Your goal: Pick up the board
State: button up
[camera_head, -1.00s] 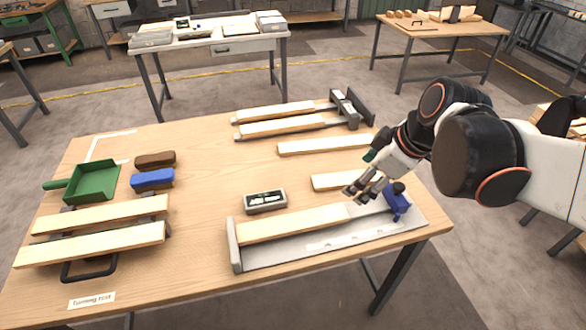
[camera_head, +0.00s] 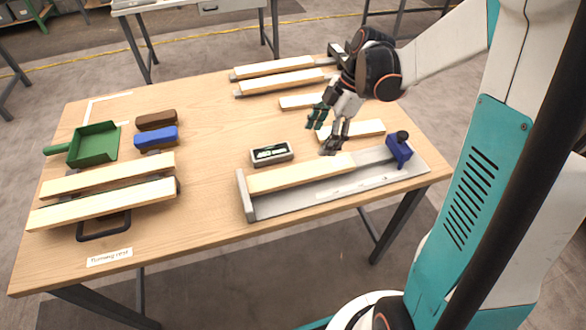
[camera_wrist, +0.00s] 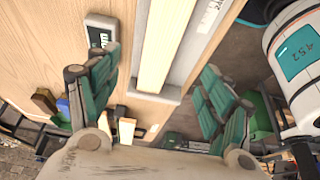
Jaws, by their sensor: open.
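Several pale wooden boards lie on the workbench, and I cannot tell which one the task means. One board (camera_head: 300,174) lies in a grey metal fixture (camera_head: 310,197) with a blue clamp (camera_head: 398,150) at its right end. My gripper (camera_head: 325,132) is open and empty, above the bench just behind this board. In the wrist view my gripper (camera_wrist: 160,68) has its green fingers spread, with the board (camera_wrist: 164,45) in the fixture showing between them. A short board (camera_head: 362,130) and another board (camera_head: 298,102) lie behind, partly hidden by my gripper.
A small display box (camera_head: 271,153) sits behind the fixture. At left are two boards (camera_head: 105,203) on a rest, a green dustpan (camera_head: 95,145), a blue block (camera_head: 156,136) and a brown brush (camera_head: 156,119). Two boards (camera_head: 275,68) lie at the back. The bench middle is clear.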

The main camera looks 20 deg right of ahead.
jog(key=b, duration=0.2)
send_over(302, 171)
jog(key=d, duration=0.3)
jog(key=f, duration=0.6)
jog(key=shift+w+a+f, duration=0.15)
jog(key=shift+a+f, duration=0.1)
jog(key=shift+f, duration=0.05)
jog(key=b+x, duration=0.2)
jog(key=x, duration=0.3)
jog(key=shift+f, duration=0.1)
jog(key=c, duration=1.4)
jog(key=shift+o, duration=0.2)
